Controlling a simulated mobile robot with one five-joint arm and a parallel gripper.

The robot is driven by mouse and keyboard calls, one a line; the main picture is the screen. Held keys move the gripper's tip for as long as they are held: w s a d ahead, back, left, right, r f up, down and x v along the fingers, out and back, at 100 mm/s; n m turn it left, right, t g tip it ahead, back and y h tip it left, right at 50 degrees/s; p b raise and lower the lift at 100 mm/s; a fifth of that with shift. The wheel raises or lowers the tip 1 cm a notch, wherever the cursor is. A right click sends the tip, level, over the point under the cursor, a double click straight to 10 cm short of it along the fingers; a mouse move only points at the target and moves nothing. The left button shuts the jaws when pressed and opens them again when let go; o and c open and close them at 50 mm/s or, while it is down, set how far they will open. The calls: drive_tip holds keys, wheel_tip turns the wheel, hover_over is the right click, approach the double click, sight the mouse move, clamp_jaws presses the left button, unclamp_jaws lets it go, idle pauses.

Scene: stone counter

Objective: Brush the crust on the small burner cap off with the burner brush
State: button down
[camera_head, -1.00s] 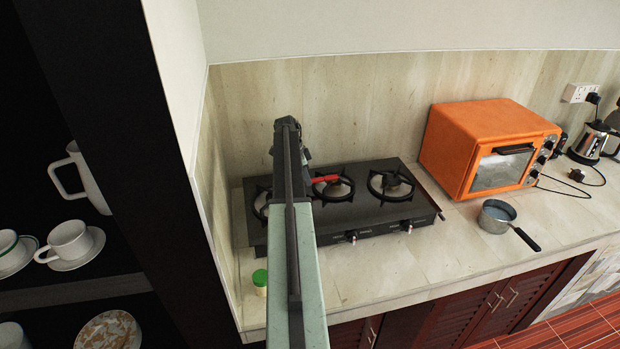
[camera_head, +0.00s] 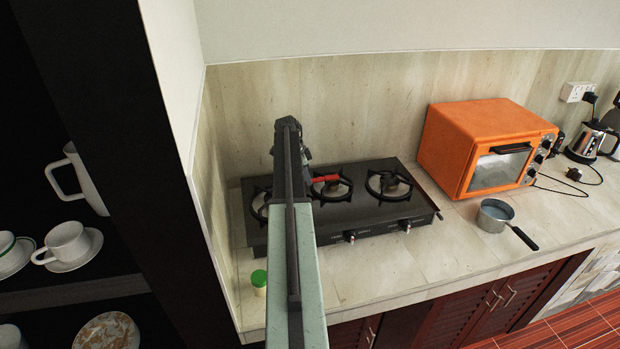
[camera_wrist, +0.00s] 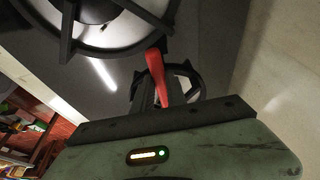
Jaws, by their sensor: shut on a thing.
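The black stove (camera_head: 400,215) carries three burners. The middle burner (camera_head: 343,190) and right burner (camera_head: 391,183) show well; the left burner (camera_head: 258,207) is partly behind my arm. My gripper (camera_head: 302,155) is over the left half of the stove, shut on the burner brush, whose red handle (camera_head: 324,179) sticks out to the right. The red handle also shows in the wrist view (camera_wrist: 158,76); the bristles are hidden. Beyond the gripper there, a small burner (camera_wrist: 192,80) is partly covered, and a larger burner (camera_wrist: 105,20) is at upper left. I cannot make out the crust or bristle contact.
A green-lidded jar (camera_head: 259,281) stands at the counter's front left. An orange oven (camera_head: 470,140) and a saucepan (camera_head: 495,214) are right of the stove. A wall (camera_head: 222,170) stands close on the left. The counter in front of the stove is clear.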

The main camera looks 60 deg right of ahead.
drive_tip(key=shift+w+a, duration=0.3)
drive_tip(key=shift+w, duration=0.05)
drive_tip(key=shift+s+d, duration=0.75)
drive_tip(key=shift+s, duration=0.2)
drive_tip(key=shift+w+a, duration=0.8)
drive_tip(key=shift+w, duration=0.15)
drive_tip(key=shift+r, duration=0.15)
wheel_tip(320, 180, up, 7)
drive_tip(key=p, duration=0.7)
